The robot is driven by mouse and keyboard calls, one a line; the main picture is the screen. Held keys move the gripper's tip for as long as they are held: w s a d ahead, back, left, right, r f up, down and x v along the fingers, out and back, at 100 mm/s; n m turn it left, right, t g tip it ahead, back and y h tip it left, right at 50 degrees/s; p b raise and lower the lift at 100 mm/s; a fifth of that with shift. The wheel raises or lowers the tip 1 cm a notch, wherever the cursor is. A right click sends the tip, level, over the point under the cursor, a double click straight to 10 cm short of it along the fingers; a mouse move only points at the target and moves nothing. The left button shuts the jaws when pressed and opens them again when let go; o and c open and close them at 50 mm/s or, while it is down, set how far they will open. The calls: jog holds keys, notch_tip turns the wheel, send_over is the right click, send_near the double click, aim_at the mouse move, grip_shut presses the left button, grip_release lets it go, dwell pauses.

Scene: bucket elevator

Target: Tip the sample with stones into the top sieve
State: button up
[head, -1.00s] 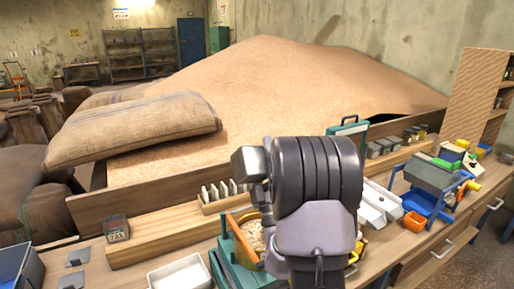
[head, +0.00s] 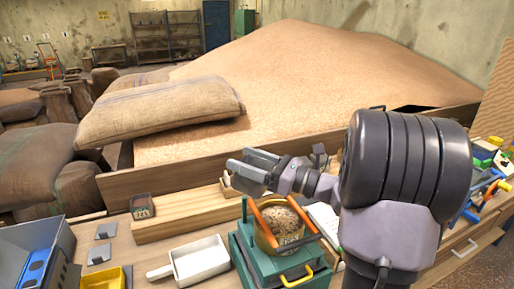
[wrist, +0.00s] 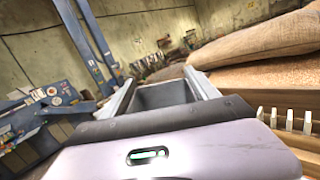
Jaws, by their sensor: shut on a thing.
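My gripper (head: 250,172) is above the wooden rail, up and to the left of the sieve stack. In the wrist view, a grey open-topped sample box (wrist: 165,95) sits between its fingers (wrist: 160,90); its label and contents do not show. The top sieve (head: 263,236) is a round yellow ring on a teal sieve shaker (head: 247,262), with an orange bar on either side. Pale grain with dark specks (head: 284,222) lies in it. I cannot tell whether the specks are stones. The gripper is apart from the sieve.
A dark labelled box (head: 142,206) stands on the wooden rail (head: 185,222) at left. A white scoop (head: 200,262), grey plates (head: 99,254) and a blue-grey machine (head: 30,260) are on the bench. Sacks (head: 160,108) and a grain heap (head: 300,80) lie behind.

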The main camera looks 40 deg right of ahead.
jog(key=shift+w+a+r+p, duration=0.1)
jog(key=shift+a+r+p, duration=0.2)
jog(key=shift+r, duration=0.25)
jog(key=shift+a+r+p, duration=0.2)
jog(key=shift+r+p, duration=0.2)
jog(key=shift+r, duration=0.15)
jog(key=shift+a+f+n+g+p, duration=0.15)
jog(key=shift+f+n+g+p, duration=0.1)
jog(key=shift+n+g+p, duration=0.25)
jog(key=shift+f+n+g, duration=0.3)
jog(key=shift+f+n, duration=0.1)
jog(key=shift+f, duration=0.1)
notch_tip(320, 180, up, 3)
jog(key=shift+f+h+p, duration=0.15)
jog(key=shift+h+p, duration=0.25)
jog(key=shift+p, duration=0.55)
